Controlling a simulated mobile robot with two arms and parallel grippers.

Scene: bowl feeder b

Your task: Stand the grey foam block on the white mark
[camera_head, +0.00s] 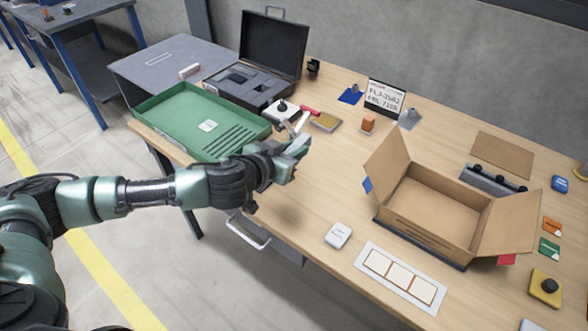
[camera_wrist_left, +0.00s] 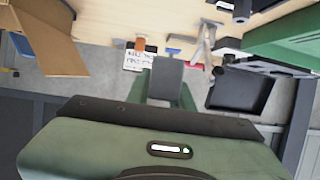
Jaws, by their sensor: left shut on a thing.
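My left gripper (camera_head: 290,157) is above the table, between the green tray and the open carton. It is shut on a grey block (camera_wrist_left: 165,77), which shows between its green fingers in the left wrist view. In the head view the block (camera_head: 298,144) is partly hidden by the fingers. A white panel with several orange-outlined squares (camera_head: 372,249) lies at the table's front edge. A small white piece with faint lettering (camera_head: 338,235) lies to its left. I cannot tell which of these is the white mark. My right gripper is not in view.
The open cardboard box (camera_head: 430,205) stands right of centre, its flaps spread. A green tray (camera_head: 160,112) and an open black case (camera_head: 272,52) are at the left. An orange block (camera_head: 368,124) stands before a lettered sign (camera_head: 385,97). Bare wood lies between gripper and box.

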